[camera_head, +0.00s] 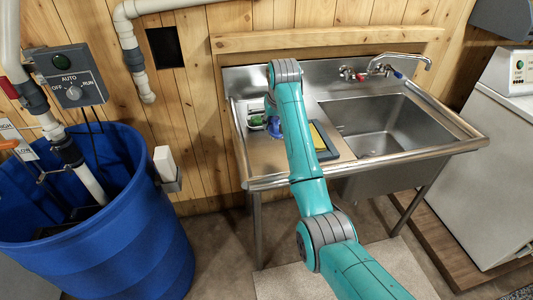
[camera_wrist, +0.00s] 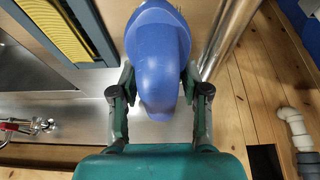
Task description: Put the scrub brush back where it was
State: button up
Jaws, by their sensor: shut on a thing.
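The scrub brush (camera_wrist: 157,50), a smooth blue rounded body in the wrist view, sits between the two fingers of my gripper (camera_wrist: 158,85). The fingers are shut on its sides. In the head view, part of the blue brush (camera_head: 274,127) shows just left of my teal arm, over the left drainboard of the steel sink (camera_head: 268,165). My arm hides most of the gripper there. The brush's underside is hidden, and I cannot tell whether it touches the board.
A dark-framed tray with a yellow ribbed insert (camera_head: 318,137) lies on the drainboard right of my arm; it also shows in the wrist view (camera_wrist: 55,28). The basin (camera_head: 380,125) looks empty. A blue barrel (camera_head: 120,230) stands left.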

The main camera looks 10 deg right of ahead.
aim_at(273, 131)
notch_tip(273, 131, down, 4)
jog(key=shift+a+r, duration=0.1)
jog(key=shift+a, duration=0.05)
jog(key=shift+f, duration=2.55)
jog(key=shift+f, duration=0.15)
jog(key=o, duration=1.1)
jog(key=v, duration=1.2)
